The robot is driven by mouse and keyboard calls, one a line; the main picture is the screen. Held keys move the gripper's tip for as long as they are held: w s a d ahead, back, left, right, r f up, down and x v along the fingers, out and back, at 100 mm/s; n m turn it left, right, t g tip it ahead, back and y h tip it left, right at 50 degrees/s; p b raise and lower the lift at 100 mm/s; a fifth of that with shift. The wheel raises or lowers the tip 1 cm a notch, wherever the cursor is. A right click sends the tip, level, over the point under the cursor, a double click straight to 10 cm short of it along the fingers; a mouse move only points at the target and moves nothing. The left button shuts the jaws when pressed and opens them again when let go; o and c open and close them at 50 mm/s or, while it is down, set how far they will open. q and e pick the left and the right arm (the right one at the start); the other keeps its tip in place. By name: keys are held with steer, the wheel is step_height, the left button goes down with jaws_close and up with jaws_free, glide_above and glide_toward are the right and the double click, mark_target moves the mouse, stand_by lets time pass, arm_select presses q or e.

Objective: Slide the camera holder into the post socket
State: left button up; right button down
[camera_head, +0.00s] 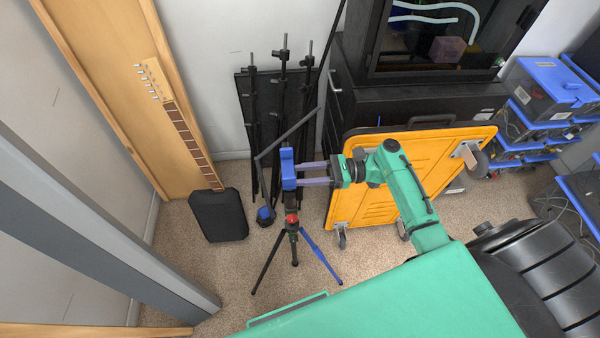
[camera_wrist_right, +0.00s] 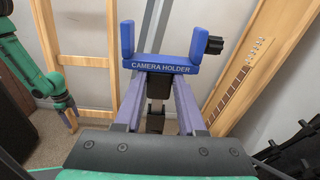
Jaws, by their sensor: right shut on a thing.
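The blue camera holder (camera_head: 288,165) is a U-shaped cradle, with its label readable in the right wrist view (camera_wrist_right: 160,64). My right gripper (camera_head: 303,174) is shut on it, with its purple fingers coming from the right. A black tripod with a red part (camera_head: 292,219) and one blue leg stands on the carpet below the holder in the head view. A dark stem (camera_wrist_right: 156,112) shows between the fingers under the holder. The post socket is not clearly visible, and I cannot tell whether the stem is in it. My left gripper (camera_wrist_right: 71,121) shows small in the right wrist view.
Black stands (camera_head: 270,115) lean at the wall behind the tripod, and a lamp-like arm with a blue end (camera_head: 265,215) is close to its left. A black case (camera_head: 218,214) lies further left. A yellow cart (camera_head: 400,170) stands on the right. Carpet in front is clear.

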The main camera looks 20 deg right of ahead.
steer(key=shift+f+b, duration=0.95)
steer(key=shift+f, duration=0.4)
steer(key=shift+c, duration=2.1)
jaws_free()
steer(key=shift+r, duration=0.1)
steer(key=v, duration=0.5)
steer(key=shift+d, duration=0.1)
